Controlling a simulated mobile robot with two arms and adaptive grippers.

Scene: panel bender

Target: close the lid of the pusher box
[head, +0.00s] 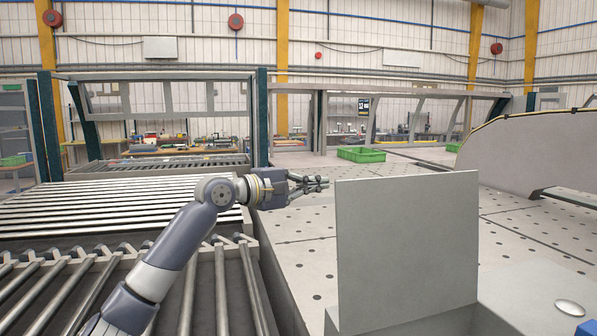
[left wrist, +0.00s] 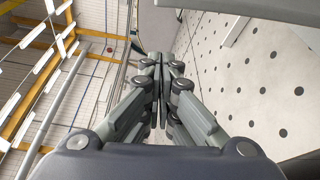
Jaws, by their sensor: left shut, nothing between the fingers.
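The pusher box (head: 530,300) is a grey box at the lower right of the head view, partly cut off by the frame. Its lid (head: 407,250) is a flat grey panel standing upright at the box's left side. My left gripper (head: 322,184) is shut and empty, level with the lid's top edge and just left of its upper left corner in the picture. In the left wrist view the shut fingers (left wrist: 160,75) point forward with nothing between them. My right gripper is not in view.
A perforated pale table (head: 310,255) lies behind the lid, mostly clear. Roller conveyors (head: 100,205) fill the left. A green crate (head: 361,154) sits at the table's far side. A large grey curved panel (head: 540,150) stands at the right. A round metal knob (head: 570,307) is on the box.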

